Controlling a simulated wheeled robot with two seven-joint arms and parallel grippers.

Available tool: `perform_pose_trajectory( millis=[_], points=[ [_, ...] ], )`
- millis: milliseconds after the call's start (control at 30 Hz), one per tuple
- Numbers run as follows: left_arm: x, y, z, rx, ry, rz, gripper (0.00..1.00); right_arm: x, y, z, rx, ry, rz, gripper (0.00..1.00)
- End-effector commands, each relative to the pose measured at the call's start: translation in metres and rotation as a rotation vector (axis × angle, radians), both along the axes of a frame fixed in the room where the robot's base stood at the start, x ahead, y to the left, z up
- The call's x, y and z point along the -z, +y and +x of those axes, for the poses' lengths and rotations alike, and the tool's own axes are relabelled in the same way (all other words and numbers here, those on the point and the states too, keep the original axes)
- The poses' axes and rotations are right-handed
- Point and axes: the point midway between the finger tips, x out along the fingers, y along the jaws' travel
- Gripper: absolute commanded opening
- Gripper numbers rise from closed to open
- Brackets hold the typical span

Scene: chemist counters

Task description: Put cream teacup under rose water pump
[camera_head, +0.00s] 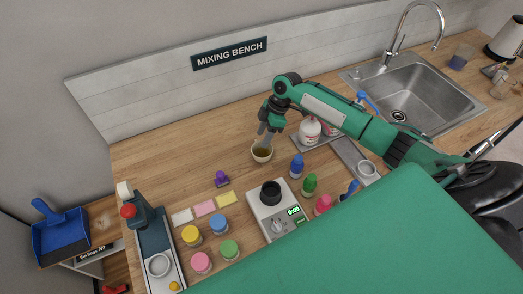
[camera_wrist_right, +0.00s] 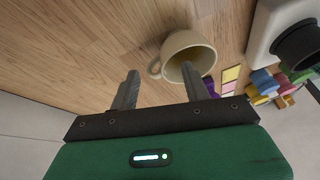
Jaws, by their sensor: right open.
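My right gripper (camera_head: 268,138) is at the cup, pointing down, jaws open. In the right wrist view the open fingers (camera_wrist_right: 158,85) straddle the near rim and handle side: one overlaps the cup's mouth, the other is left of the handle. Contact cannot be told. A white bottle with a red label (camera_head: 309,132) and a pinkish-red bottle (camera_head: 329,129), partly hidden by my right arm, stand to the right; the rose water label is not readable. My left gripper is out of view.
A scale (camera_head: 277,228) with a black cup stands in front. Several coloured jars, such as a yellow-lidded one (camera_head: 191,235), and coloured cards (camera_head: 204,208) lie nearby. A metal tray with a ring (camera_head: 367,169) is right.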

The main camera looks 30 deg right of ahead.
Motion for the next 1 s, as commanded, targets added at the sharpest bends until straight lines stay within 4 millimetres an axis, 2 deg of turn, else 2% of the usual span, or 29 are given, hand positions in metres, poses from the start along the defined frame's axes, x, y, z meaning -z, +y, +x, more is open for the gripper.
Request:
perform_pose_trajectory(
  millis=[33,200,333,533,567,800,1000],
  points=[
    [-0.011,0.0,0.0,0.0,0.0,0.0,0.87,0.002,0.003,-0.001,-0.001,0.004,0.001,0.48],
    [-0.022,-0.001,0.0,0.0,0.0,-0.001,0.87,0.024,0.011,0.0,-0.001,0.002,0.002,0.48],
    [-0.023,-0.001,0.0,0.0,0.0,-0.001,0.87,0.034,0.014,0.0,0.0,0.0,0.0,0.48],
    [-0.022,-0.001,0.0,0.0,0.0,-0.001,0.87,0.036,0.014,0.0,-0.001,0.0,-0.001,0.48],
    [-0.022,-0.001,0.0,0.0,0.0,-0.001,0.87,0.036,0.014,0.0,-0.001,0.0,-0.001,0.46],
    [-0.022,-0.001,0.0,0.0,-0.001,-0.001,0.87,0.035,0.014,0.0,-0.001,0.0,-0.001,0.0],
    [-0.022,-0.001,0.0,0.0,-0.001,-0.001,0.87,0.035,0.014,0.0,-0.001,0.0,0.0,0.0]
  ],
)
